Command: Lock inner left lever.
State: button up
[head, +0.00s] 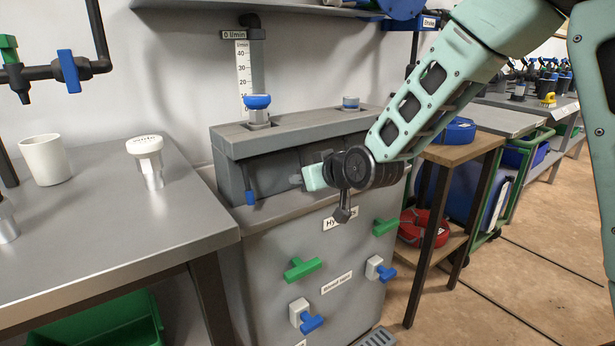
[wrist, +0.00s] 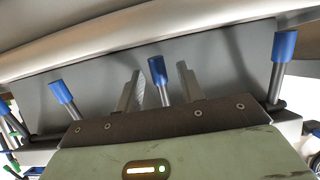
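My gripper (head: 297,181) is in front of the grey box on the manifold cabinet, its fingers towards the box's front face. In the wrist view my gripper (wrist: 159,75) has its two grey fingers apart, with a blue-tipped lever (wrist: 158,70) between them and a gap visible on both sides. Another blue-tipped lever (wrist: 62,92) is to the left, and one (wrist: 284,46) is to the right. In the head view one blue-tipped lever (head: 250,197) hangs at the box's left; the arm hides the others. I cannot tell which lever is the inner left one.
The grey cabinet (head: 262,262) carries green and blue valve handles below. A metal table (head: 90,240) with a white cup (head: 46,159) and a white-capped container (head: 146,160) stands at left. A wooden stand (head: 470,148) is close on the right.

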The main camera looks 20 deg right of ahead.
jog(key=b+v, duration=0.2)
jog(key=v, duration=1.5)
jog(key=shift+s, duration=0.25)
jog(key=shift+r, duration=0.1)
jog(key=s+a+f+n+g+h, duration=0.1)
jog(key=s+a+f+g+h, duration=0.1)
jog(key=s+a+f+g, duration=0.5)
jog(key=s+a+f+n+g+h, duration=0.1)
jog(key=s+a+f+n+g, duration=0.2)
jog(key=s, duration=0.5)
jog(key=s+f+g, duration=0.2)
jog(key=s+f, duration=0.2)
jog(key=s, duration=0.5)
notch_tip(320, 180, up, 33)
jog(key=w+p, duration=0.1)
jog(key=p, duration=3.1)
jog(key=shift+p, duration=0.35)
